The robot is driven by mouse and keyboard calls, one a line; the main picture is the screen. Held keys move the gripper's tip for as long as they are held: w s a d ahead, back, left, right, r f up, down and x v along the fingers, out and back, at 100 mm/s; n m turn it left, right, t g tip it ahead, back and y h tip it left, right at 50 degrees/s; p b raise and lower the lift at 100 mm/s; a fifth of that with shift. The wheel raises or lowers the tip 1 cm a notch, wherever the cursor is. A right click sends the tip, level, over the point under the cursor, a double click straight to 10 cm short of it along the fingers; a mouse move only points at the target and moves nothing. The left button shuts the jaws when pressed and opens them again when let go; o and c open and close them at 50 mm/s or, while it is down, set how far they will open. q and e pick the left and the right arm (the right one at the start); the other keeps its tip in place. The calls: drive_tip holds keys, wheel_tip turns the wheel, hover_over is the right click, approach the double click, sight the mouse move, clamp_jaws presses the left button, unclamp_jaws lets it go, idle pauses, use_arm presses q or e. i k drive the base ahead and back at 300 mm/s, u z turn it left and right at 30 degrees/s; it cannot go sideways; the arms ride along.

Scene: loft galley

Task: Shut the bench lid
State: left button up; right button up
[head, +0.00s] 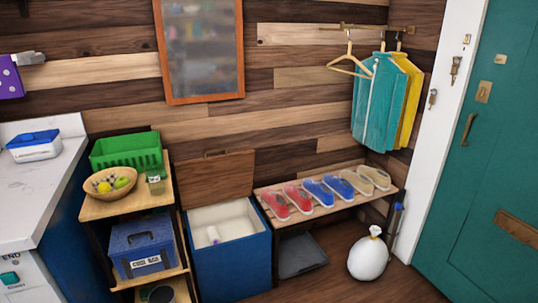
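The bench is a blue box (233,270) standing against the wood-plank wall, between a shelf unit and a low shoe rack. Its brown wooden lid (215,180) is raised, standing up at the back edge of the box. Neither of my grippers is in view.
The shelf unit (118,205) at left holds a green basket (127,150), a fruit bowl and a blue box. The shoe rack (327,207) stands close at right. A white bag (368,258) sits on the floor near the teal door (500,160). Floor shows at front right.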

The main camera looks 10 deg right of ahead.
sight(211, 180)
drive_tip(key=z, duration=0.6)
drive_tip(key=i, duration=0.85)
drive_tip(key=z, duration=0.75)
drive_tip(key=i, duration=1.15)
drive_tip(key=u, duration=0.9)
drive_tip(key=i, duration=0.9)
drive_tip(key=u, duration=0.7)
